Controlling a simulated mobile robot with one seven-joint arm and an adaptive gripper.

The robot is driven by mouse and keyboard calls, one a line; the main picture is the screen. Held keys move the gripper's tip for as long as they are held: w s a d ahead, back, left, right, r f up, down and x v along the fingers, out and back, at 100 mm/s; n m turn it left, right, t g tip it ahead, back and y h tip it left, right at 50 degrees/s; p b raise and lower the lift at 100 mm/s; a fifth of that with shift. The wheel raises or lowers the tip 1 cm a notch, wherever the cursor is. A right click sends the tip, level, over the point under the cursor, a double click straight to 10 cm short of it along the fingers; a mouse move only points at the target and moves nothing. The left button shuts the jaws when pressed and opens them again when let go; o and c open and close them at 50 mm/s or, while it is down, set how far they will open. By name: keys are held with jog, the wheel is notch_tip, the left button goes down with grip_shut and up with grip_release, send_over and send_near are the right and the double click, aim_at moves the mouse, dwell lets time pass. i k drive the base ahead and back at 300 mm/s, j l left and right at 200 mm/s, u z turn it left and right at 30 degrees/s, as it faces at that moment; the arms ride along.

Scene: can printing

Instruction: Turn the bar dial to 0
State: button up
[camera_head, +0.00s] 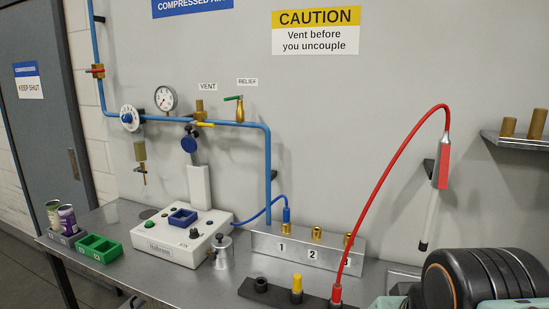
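The bar dial looks to be the round white dial with a blue knob (129,118) on the blue pipe at the left; its markings are too small to read. A round pressure gauge (165,98) stands just right of it above the pipe; its reading is not clear. A dark, rounded part of my arm fills the lower right corner, far from the dial. My gripper's fingertips are not in view.
A red hose (385,172) arcs at the right. A yellow-handled valve (204,124) is right of the gauge.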

aim_at(127, 118)
jog(key=u, duration=1.25)
jog(key=i+j+u, duration=0.1)
jog(key=i+j, duration=0.15)
jog(key=i, duration=0.25)
jog(key=i+j+u, duration=0.15)
jog(key=i, duration=0.3)
jog(key=i+j+u, duration=0.1)
jog(key=i, duration=0.4)
jog(key=j, duration=0.1)
